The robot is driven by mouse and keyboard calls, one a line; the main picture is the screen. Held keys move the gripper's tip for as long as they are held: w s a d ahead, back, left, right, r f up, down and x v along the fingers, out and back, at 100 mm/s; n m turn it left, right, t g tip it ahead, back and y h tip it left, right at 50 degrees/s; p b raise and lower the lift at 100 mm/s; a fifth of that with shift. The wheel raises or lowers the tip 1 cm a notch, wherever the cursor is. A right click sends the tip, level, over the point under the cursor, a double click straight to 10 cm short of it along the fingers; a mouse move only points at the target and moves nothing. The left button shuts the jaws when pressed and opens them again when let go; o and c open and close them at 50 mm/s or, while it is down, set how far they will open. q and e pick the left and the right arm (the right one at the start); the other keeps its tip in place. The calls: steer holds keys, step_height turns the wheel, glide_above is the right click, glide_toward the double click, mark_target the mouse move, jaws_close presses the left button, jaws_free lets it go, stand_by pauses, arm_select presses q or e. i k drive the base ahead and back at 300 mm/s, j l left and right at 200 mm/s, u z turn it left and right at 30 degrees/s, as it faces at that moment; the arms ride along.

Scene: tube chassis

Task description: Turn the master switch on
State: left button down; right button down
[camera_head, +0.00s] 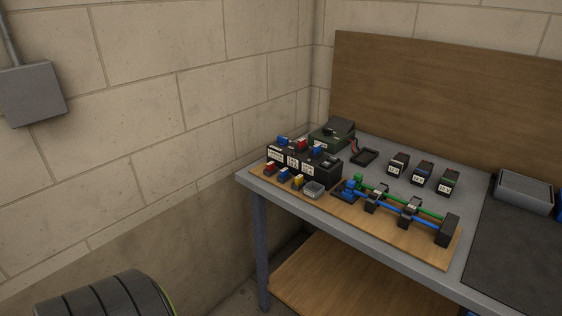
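No part is clearly recognisable as the master switch; details are too small to tell. A wooden board (410,245) on the workbench carries a row of black labelled blocks (291,161), small red, blue and yellow parts (284,174), and a small grey box (314,190). A grey box (33,93) with a conduit is fixed to the left wall. Neither of my grippers is in view.
The grey workbench (380,150) stands in the corner, with a dark green device (332,134) and several small labelled blocks (422,173) on top. A grey tray (524,191) and dark mat (515,250) lie right. A dark ribbed rounded object (100,298) is at lower left.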

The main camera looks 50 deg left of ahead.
mark_target(282, 140)
steer(key=u, duration=1.35)
